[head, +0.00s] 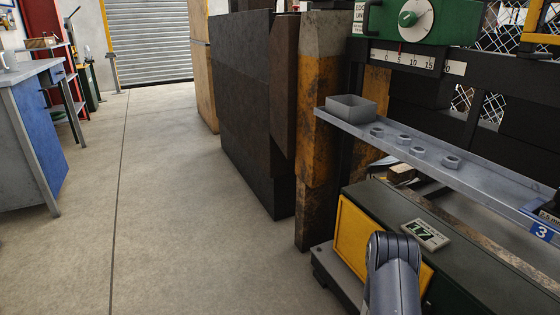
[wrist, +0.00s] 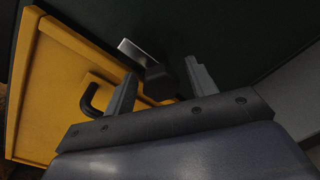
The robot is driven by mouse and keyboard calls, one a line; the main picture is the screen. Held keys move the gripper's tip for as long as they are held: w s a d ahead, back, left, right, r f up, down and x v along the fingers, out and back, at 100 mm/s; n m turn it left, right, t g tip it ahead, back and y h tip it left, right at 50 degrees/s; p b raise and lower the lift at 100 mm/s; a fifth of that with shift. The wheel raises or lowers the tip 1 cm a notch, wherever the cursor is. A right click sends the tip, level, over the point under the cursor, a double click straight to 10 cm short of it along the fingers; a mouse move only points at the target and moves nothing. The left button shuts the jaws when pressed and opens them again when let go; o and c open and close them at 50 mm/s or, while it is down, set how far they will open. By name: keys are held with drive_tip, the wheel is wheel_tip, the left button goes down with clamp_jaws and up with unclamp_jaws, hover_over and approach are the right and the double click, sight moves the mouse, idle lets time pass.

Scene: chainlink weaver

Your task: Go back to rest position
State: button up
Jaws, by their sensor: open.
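My gripper (wrist: 162,70) shows in the wrist view with its two fingers apart. A dark block with a small pale metal plate (wrist: 137,51) shows between and beyond the fingertips, at the edge of a yellow panel. I cannot tell whether the fingers touch it. The yellow panel (wrist: 58,75) has a black curved handle (wrist: 92,98) to the left of the fingers. In the head view the yellow panel (head: 358,236) is on the front of a dark green machine, and my grey arm partly covers it. The gripper's fingers are hidden there.
The floor (head: 170,210) to the left is clear.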

drive_tip(key=n, duration=0.3)
drive_tip(key=shift+n+g+p, duration=0.3)
drive_tip(key=shift+p, duration=0.05)
drive_tip(key=n+p, duration=0.1)
drive_tip(key=n, duration=0.3)
drive_tip(key=shift+p, duration=0.4)
drive_tip(key=n+p, duration=0.2)
drive_tip(key=n, duration=0.5)
drive_tip(key=shift+w+h+p, duration=0.1)
drive_tip(key=shift+h+p, duration=0.2)
drive_tip(key=shift+h, duration=0.1)
drive_tip(key=shift+a, duration=0.35)
drive_tip(key=shift+s+a, duration=0.25)
drive_tip(key=shift+a, duration=0.25)
drive_tip(key=shift+f, duration=0.1)
